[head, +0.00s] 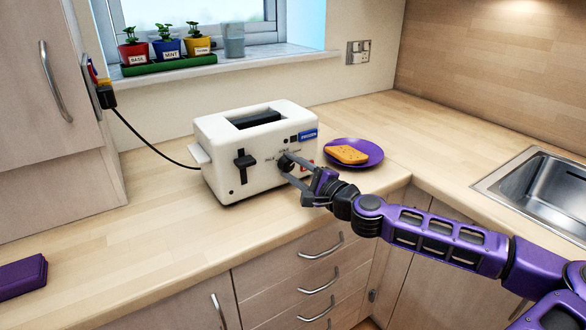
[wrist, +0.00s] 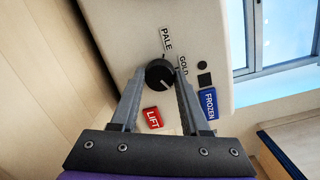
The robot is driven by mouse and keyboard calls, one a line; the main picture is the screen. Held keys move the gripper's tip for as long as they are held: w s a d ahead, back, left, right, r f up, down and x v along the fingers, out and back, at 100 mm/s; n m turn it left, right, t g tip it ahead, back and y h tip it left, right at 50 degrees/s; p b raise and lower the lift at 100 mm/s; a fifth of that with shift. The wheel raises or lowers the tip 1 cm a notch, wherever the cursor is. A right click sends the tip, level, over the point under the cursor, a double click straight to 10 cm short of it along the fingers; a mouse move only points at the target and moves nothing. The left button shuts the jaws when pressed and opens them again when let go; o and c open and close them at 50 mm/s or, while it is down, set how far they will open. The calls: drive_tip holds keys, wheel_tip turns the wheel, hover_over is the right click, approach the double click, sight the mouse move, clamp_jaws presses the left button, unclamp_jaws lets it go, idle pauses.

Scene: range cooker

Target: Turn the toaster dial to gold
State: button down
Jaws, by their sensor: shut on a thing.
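The white toaster (head: 222,148) stands on the counter, its front facing me. Its black round dial (wrist: 159,74) shows in the wrist view beside the labels PALE (wrist: 166,40) and GOLD (wrist: 183,66). I cannot tell for sure where the dial points. My gripper (wrist: 161,80) is shut on the dial, one finger on each side. In the head view my gripper (head: 288,170) reaches the toaster front from the right and partly covers the dial and its labels.
Red LIFT (wrist: 153,117) and blue FROZEN (wrist: 209,104) buttons sit close to my fingers. A black lever (head: 244,168) is left of the dial. A purple plate (head: 372,149) with toast (head: 348,154) stands right of the toaster.

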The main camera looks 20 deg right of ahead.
drive_tip(key=n, duration=0.3)
drive_tip(key=n+p, duration=0.1)
drive_tip(key=n, duration=0.1)
drive_tip(key=shift+n+g+h, duration=0.3)
drive_tip(key=shift+n+g, duration=0.1)
drive_tip(key=n+p, duration=0.1)
drive_tip(key=n, duration=0.4)
drive_tip(key=shift+a+h, duration=0.1)
drive_tip(key=shift+h, duration=0.2)
drive_tip(key=shift+n, duration=0.3)
drive_tip(key=shift+c, duration=1.9)
unclamp_jaws()
drive_tip(key=shift+s+r, duration=0.1)
